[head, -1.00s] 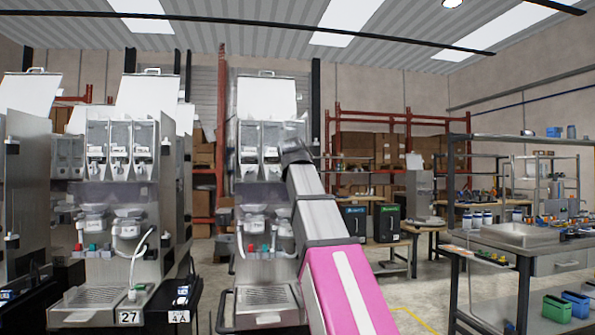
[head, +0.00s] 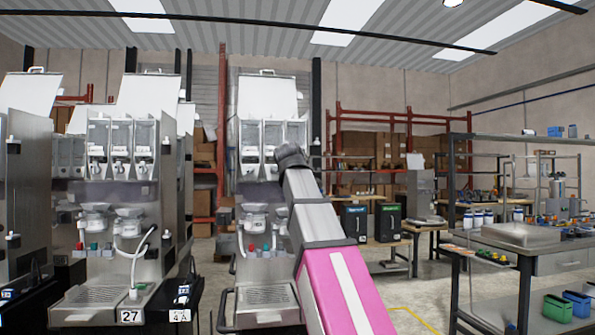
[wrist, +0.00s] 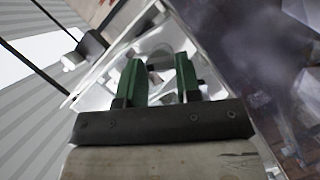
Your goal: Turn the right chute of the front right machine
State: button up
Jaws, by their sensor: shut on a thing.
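The front right machine (head: 266,240) is the steel dispenser in the middle of the head view, with clear canisters at its top. Its left chute (head: 250,158) shows under the left canister. The right chute is hidden behind my arm in the head view, under the right canister (head: 296,133). In the wrist view my gripper (wrist: 158,66) has its two green fingers around a pale, partly hidden part, which appears to be the right chute (wrist: 160,76). The fingers stand apart with that part between them. My gripper's fingers are hidden in the head view.
Another dispenser (head: 118,210), marked 27, stands to the left. A workbench (head: 505,238) with trays and coloured bins is at the right. Two black boxes (head: 372,220) stand on a table behind. Open floor lies between my arm and the workbench.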

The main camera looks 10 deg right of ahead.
jog(key=o, duration=0.9)
jog(key=v, duration=1)
jog(key=shift+s+a, duration=0.25)
jog(key=shift+s, duration=0.1)
